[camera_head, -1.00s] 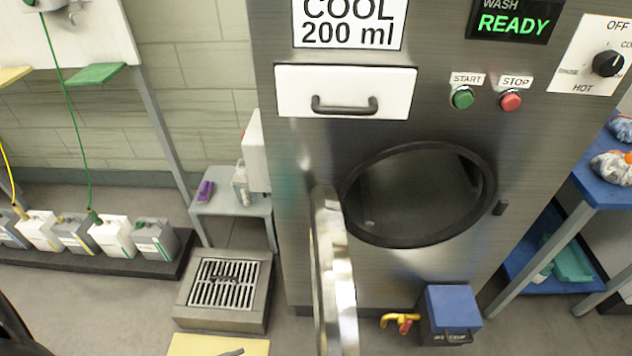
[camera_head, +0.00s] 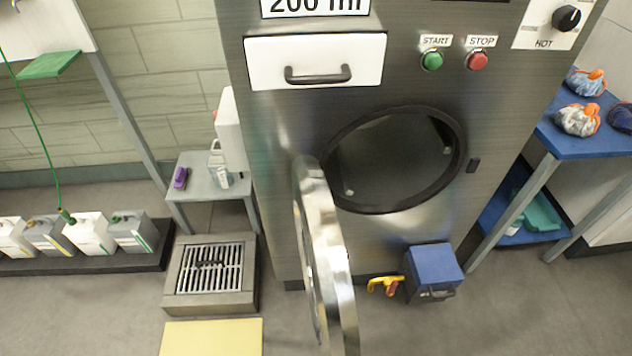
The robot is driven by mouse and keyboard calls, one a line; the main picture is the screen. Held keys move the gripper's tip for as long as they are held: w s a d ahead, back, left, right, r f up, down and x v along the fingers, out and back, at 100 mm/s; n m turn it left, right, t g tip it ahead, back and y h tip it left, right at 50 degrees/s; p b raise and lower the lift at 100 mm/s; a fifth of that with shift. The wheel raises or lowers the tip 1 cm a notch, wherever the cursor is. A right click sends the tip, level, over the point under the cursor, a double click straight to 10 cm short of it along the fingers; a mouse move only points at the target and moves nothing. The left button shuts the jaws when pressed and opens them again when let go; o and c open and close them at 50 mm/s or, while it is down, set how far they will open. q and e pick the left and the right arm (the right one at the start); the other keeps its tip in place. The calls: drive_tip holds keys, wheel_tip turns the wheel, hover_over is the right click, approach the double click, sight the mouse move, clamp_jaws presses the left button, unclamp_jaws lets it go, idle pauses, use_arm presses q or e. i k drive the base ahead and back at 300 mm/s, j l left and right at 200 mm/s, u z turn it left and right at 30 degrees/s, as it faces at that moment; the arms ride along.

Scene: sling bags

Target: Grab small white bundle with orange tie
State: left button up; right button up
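The small white bundle with an orange tie (camera_head: 579,119) sits on the blue-topped table (camera_head: 590,143) at the right. A blue-and-white bundle with an orange tie (camera_head: 587,81) lies just behind it. A dark blue bundle (camera_head: 621,117) lies to its right, partly cut off by the picture edge. Neither of my grippers is in view.
The washer's round door (camera_head: 322,262) stands open toward me, left of its drum opening (camera_head: 393,160). A blue box (camera_head: 432,271) and a yellow-handled valve (camera_head: 385,285) are low at its front. A floor drain (camera_head: 211,268) and several jugs (camera_head: 90,233) are at left. Floor before the table is clear.

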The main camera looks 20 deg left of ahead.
sight(578, 120)
drive_tip(key=k+j+u, duration=0.15)
drive_tip(key=j, duration=0.25)
drive_tip(key=l+u, duration=0.1)
drive_tip(key=l, duration=1.05)
drive_tip(key=l+u, duration=0.1)
drive_tip(key=l, duration=1.1)
drive_tip(key=i+l, duration=0.15)
drive_tip(key=l, duration=0.25)
drive_tip(key=i+l+u, duration=0.1)
drive_tip(key=l, duration=0.3)
drive_tip(key=i+l, duration=0.15)
drive_tip(key=l, duration=0.25)
drive_tip(key=i+l+u, duration=0.1)
drive_tip(key=l, duration=0.3)
drive_tip(key=i+l, duration=0.15)
drive_tip(key=l, duration=0.3)
